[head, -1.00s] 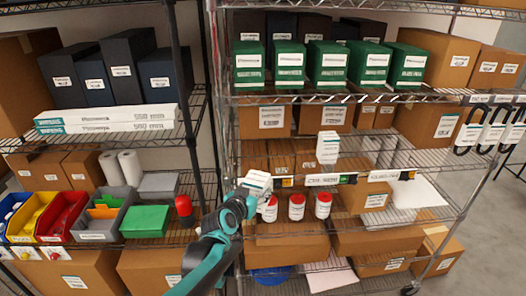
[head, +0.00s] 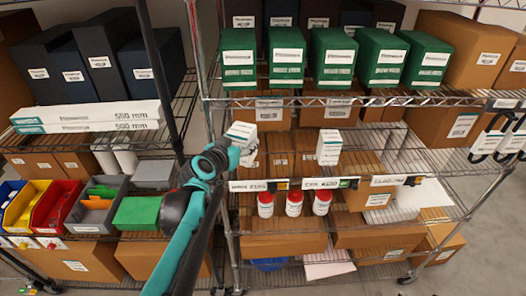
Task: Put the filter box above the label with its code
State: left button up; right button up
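A white filter box (head: 241,134) with dark print is tilted at the tip of my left gripper (head: 246,154), which appears shut on it. It is over the left end of the middle wire shelf, above the leftmost shelf label (head: 260,185); I cannot tell if it touches the shelf. A similar white box (head: 329,147) stands upright on that shelf, behind the middle label (head: 326,183). A third label (head: 396,180) is further right. The label codes are too small to read surely. My arm hides part of the left shelves. My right gripper is not in view.
Green boxes (head: 333,57) stand on the shelf above, limiting height. Red-capped white jars (head: 294,203) stand below the labels. A rack post (head: 217,110) is close to my arm. Coloured bins (head: 60,207) are at left. Wire shelf right of the standing box is partly free.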

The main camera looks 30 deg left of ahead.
pick_arm(q)
jog(key=w+f, duration=0.3)
jog(key=w+f+b, duration=0.1)
jog(key=w+f, duration=0.3)
jog(key=w+a+f+b, duration=0.1)
jog(key=w+f, duration=0.2)
jog(key=w, duration=0.1)
jog(key=shift+w+a+f, duration=0.1)
jog(key=shift+w+f, duration=0.1)
jog(key=shift+w, duration=0.05)
jog(key=shift+w+f, duration=0.1)
jog(key=shift+f, duration=0.2)
jog(key=shift+r, duration=0.1)
jog(key=shift+b, duration=0.3)
jog(key=o, duration=1.7)
